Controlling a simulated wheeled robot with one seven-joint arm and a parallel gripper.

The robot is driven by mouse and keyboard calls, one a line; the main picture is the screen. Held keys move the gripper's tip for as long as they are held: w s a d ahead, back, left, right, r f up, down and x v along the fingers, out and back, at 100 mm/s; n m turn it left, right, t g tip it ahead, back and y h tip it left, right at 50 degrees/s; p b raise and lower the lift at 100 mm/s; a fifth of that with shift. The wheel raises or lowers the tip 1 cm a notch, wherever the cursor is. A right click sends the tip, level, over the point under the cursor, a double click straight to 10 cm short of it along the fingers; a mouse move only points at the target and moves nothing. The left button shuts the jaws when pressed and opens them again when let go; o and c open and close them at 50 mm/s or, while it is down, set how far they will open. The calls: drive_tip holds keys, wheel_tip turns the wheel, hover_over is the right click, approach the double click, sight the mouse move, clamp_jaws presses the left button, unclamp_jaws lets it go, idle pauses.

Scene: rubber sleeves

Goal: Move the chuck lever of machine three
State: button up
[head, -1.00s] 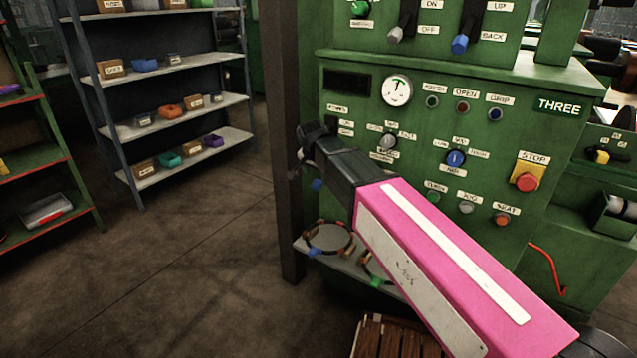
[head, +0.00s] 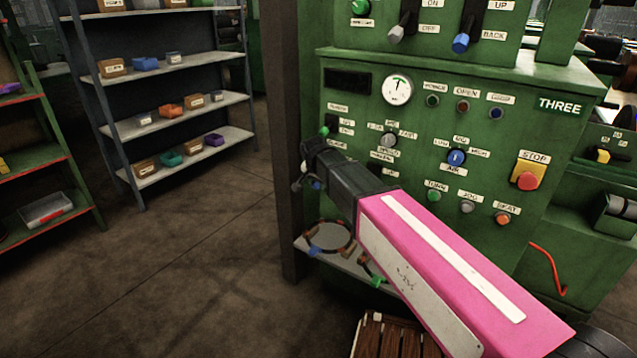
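Machine three is the green cabinet with the "THREE" plate (head: 559,105). At the left edge of its panel a small green knob (head: 323,132) shows just above my gripper, with small labels beside it. A blue knob (head: 316,185) shows just below the gripper. I cannot read which of these is the chuck lever. My gripper (head: 303,172), at the end of the pink arm, is at this left edge of the panel. Its fingers are small and partly hidden by its dark body, so I cannot tell whether it is open or touches a knob.
Above are a grey-knobbed ON/OFF lever (head: 397,30) and a blue-knobbed UP/BACK lever (head: 462,42). A red stop button (head: 527,180) is at right. A dark post (head: 283,110) stands just left of the gripper. A ledge holds rings (head: 330,238). Floor at left is clear.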

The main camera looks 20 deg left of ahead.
clamp_jaws()
drive_tip(key=shift+s+r+g, duration=0.25)
drive_tip(key=shift+r+g, duration=0.3)
drive_tip(key=shift+g, duration=0.25)
drive_tip(key=o, duration=0.7)
unclamp_jaws()
drive_tip(key=v, duration=1)
drive_tip(key=shift+s+d+r, duration=0.1)
drive_tip(key=shift+r, duration=0.25)
drive_tip(key=shift+s, duration=0.1)
